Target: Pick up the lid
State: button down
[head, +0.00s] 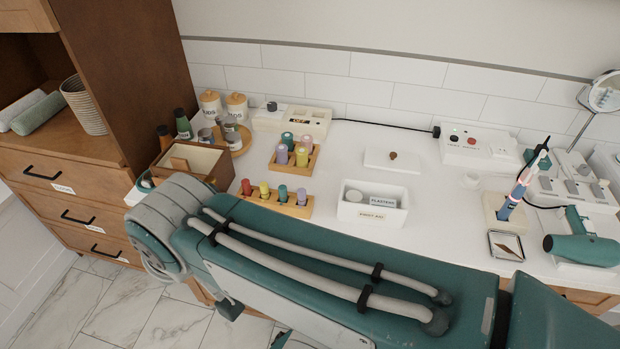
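A flat white lid (375,164) with a round brown knob lies on the white counter, near the back wall and right of centre. In front of it stands an open white box (372,214) with a label on its front. A pack marked "plasters" and a pale rounded item show inside the box. The lid lies apart from the box, just behind it. My green arm crosses the front of the picture, before the counter. My gripper is not in view.
Wooden racks of coloured bottles (290,205) stand left of the box. A white switch box (478,146), a toothbrush in a stand (512,195) and a green hairdryer (582,243) stand at the right. Lidded jars (211,104) stand at the back left. Counter around the lid is mostly clear.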

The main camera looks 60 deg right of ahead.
aim_at(408, 163)
jog(key=k+j+z, duration=0.15)
jog(key=z, duration=2.3)
